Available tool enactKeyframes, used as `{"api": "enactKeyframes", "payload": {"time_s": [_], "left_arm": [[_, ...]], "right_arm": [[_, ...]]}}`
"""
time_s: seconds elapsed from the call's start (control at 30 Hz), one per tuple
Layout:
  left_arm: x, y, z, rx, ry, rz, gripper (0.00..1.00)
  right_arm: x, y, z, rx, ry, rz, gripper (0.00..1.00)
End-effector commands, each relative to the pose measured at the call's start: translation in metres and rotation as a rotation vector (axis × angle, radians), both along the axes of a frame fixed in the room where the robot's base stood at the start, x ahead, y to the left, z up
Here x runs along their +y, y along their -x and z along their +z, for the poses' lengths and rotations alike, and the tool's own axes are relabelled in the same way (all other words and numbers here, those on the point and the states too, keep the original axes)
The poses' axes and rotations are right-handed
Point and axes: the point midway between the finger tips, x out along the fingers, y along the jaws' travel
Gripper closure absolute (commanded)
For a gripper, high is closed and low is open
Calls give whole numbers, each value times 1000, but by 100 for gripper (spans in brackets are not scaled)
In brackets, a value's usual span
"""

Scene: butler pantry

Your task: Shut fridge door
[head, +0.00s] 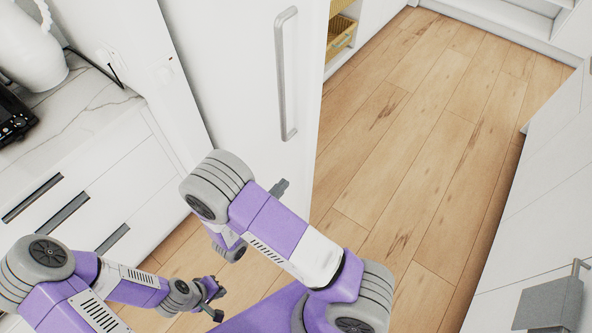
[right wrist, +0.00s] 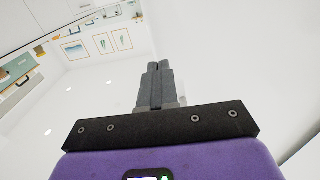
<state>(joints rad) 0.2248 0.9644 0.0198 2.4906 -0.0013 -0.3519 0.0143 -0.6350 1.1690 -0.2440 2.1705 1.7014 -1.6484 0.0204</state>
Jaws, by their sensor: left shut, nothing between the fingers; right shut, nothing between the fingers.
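The white fridge door (head: 240,85) stands upright in the upper middle of the head view, with a long grey vertical handle (head: 286,75) near its right edge. I cannot tell how far open it is; its lower part is hidden by my right arm. My right gripper (head: 280,187) is partly hidden behind that arm, low in front of the door and below the handle. In the right wrist view its fingers (right wrist: 154,85) are shut together with nothing between them. My left gripper (head: 214,300) is shut and empty, low at the left, apart from the door.
A marble counter (head: 75,105) with a white jug (head: 30,50) and a black device (head: 14,118) is at the left, above white drawers with dark handles. Wooden floor (head: 410,130) is clear to the right of the door. White cabinets (head: 545,190) line the right side.

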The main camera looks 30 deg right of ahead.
Motion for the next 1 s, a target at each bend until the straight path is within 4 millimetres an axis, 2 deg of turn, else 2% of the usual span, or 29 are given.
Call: {"api": "enactKeyframes", "payload": {"time_s": [0.03, 0.2, 0.4, 1.0], "left_arm": [[0, 0, -3, 0, 0, 0, 100], [0, 0, -7, 0, 0, 0, 100], [0, 0, -10, 0, 0, 0, 100], [0, 0, -10, 0, 0, 0, 100]], "right_arm": [[-12, -4, -1, 1, 0, -6, 100], [-42, -16, -1, 0, 0, -4, 100], [-63, -26, -1, -1, -1, -1, 100], [-71, -30, 0, 0, 0, 11, 100]]}}
